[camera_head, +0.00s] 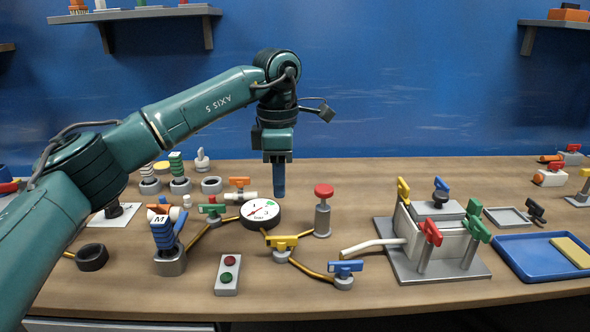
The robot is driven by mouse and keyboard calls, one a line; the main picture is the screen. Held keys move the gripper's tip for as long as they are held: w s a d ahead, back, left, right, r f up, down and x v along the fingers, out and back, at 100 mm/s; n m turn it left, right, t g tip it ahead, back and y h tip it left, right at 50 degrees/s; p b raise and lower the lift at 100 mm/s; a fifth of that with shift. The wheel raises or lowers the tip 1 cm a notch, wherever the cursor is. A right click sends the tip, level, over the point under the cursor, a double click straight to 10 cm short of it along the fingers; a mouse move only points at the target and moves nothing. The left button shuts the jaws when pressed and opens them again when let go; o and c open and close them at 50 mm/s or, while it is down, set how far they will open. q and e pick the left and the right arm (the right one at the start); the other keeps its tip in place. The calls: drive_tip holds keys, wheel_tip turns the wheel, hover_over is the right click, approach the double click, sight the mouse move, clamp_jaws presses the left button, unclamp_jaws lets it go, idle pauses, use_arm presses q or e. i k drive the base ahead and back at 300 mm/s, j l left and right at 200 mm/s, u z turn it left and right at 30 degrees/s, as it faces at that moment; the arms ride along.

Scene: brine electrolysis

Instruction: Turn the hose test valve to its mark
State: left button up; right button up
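Several small valves stand on the table along a yellow hose: one with a green handle (212,209), one with a yellow handle (283,243) and one with a blue handle (345,267). No readable label shows which is the hose test valve, and no mark can be made out. A round dial gauge (260,212) with a red needle sits on the line between them. My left gripper (279,193) points straight down behind the gauge, apart from these valves. Its fingers show as one narrow blue strip, so its opening is unclear. My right gripper is out of view.
A red-topped grey post (323,213) stands right of the gauge. A grey unit with coloured handles (439,241) and a blue tray (541,268) fill the right side. A button box (228,275) is in front. Bare wood lies behind the red-topped post.

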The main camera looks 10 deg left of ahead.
sight(213, 210)
drive_tip(key=k, duration=1)
